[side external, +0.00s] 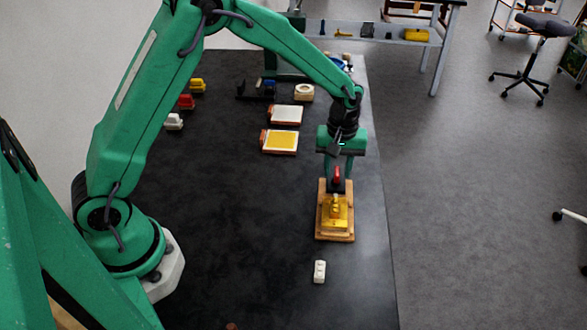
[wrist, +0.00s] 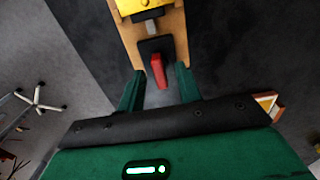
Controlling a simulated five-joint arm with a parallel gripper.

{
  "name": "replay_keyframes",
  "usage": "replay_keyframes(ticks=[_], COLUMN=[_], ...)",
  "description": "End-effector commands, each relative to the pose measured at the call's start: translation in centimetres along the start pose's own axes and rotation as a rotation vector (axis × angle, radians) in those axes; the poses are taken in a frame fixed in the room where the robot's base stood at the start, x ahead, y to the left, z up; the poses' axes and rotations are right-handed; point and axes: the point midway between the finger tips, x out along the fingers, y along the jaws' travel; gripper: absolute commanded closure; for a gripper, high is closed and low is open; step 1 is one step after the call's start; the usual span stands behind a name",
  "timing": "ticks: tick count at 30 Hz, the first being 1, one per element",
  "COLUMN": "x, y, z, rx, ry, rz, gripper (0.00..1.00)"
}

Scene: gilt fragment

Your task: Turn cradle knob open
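The wooden cradle (side external: 348,236) lies near the right edge of the dark table in the side view, with a shiny gold-yellow piece (side external: 337,215) on it. Its red knob (side external: 337,175) is at the far end. In the wrist view the red knob (wrist: 158,70) stands on a black block (wrist: 153,47) on the wooden cradle (wrist: 177,27); part of the yellow piece (wrist: 135,5) shows at the top edge. My gripper (wrist: 160,76) is open, with its green fingers on either side of the knob and gaps visible on both sides. It is above the cradle's far end in the side view (side external: 338,172).
A small white block (side external: 319,271) lies in front of the cradle. Left of it are a yellow-topped tray (side external: 280,141), a white-topped tray (side external: 286,114) and a cream ring-shaped part (side external: 304,92). Yellow, red and white pieces (side external: 186,101) line the left. The table's middle front is clear.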

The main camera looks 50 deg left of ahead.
Motion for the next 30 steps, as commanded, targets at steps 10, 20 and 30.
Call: replay_keyframes(ticks=[10,20,30], x=[-0.02,-0.05,-0.07], y=[-0.01,-0.02,-0.02], z=[0.00,0.00,0.01], rx=[0.000,0.012,0.142], ry=[0.000,0.000,-0.001], rz=[0.000,0.000,-0.001], gripper=[0.99,1.00,1.00])
